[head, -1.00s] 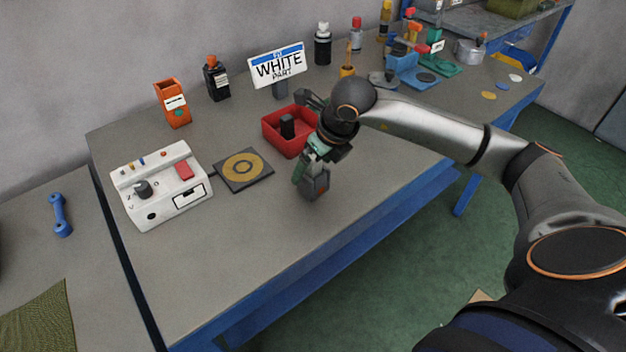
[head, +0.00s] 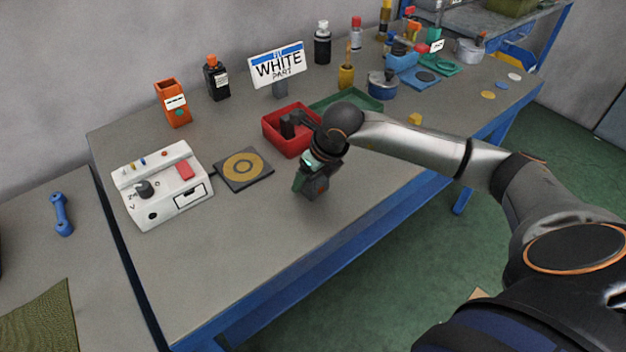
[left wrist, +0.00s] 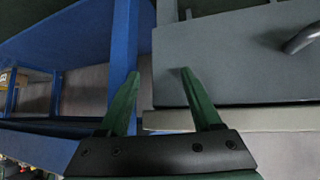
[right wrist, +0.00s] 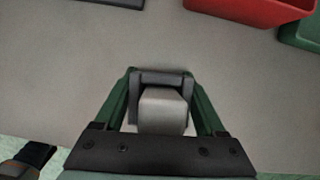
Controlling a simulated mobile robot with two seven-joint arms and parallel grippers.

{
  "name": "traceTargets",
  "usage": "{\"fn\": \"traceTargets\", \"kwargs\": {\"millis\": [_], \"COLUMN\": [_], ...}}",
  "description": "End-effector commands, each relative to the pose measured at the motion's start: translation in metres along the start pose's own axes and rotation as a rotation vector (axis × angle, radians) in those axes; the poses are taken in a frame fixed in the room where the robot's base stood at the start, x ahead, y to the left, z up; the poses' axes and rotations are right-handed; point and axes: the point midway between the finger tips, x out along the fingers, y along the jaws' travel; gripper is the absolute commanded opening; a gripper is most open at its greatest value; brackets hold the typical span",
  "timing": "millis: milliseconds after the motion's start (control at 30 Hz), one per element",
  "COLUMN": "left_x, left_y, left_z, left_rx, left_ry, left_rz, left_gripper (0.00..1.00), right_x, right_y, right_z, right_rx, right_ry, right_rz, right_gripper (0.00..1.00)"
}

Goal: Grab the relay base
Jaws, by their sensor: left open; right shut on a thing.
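The relay base (right wrist: 162,110) appears to be the grey block with a dark frame between my right fingers in the right wrist view. My right gripper (right wrist: 160,80) is shut on it, one green finger on each side. In the head view my right gripper (head: 306,176) points down over the front part of the grey bench, with the dark grey block (head: 317,188) at its fingertips. I cannot tell whether the block touches the bench. My left gripper (left wrist: 158,76) is open and empty in the left wrist view, in front of a grey drawer-like panel and a blue post.
A red bin (head: 272,128) holding a dark part stands just behind the right gripper. A green tray (head: 358,101) is behind the arm. The bench front is clear.

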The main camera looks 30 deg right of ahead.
Motion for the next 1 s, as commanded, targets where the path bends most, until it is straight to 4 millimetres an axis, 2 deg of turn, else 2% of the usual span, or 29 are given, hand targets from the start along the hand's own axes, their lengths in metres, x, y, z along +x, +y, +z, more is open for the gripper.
{"fn": "traceTargets", "kwargs": {"millis": [67,467,767,1000], "left_x": [0.000,0.000,0.000,0.003], "left_y": [0.000,0.000,0.000,0.000], "left_z": [0.000,0.000,0.000,0.003], "left_rx": [0.000,0.000,0.000,-0.001], "left_ry": [0.000,0.000,0.000,0.000], "left_rz": [0.000,0.000,0.000,0.000], "left_gripper": [0.65,0.65,0.65,0.65], "right_x": [0.000,-0.001,-0.002,-0.018], "right_y": [0.000,0.000,0.000,0.000], "right_z": [0.000,0.000,0.002,0.009], "right_rx": [0.000,0.000,0.000,-0.001], "right_ry": [-0.001,-0.001,-0.003,-0.006], "right_rz": [0.000,0.000,-0.001,0.000], "right_gripper": [0.54,0.09,0.09,0.09]}}
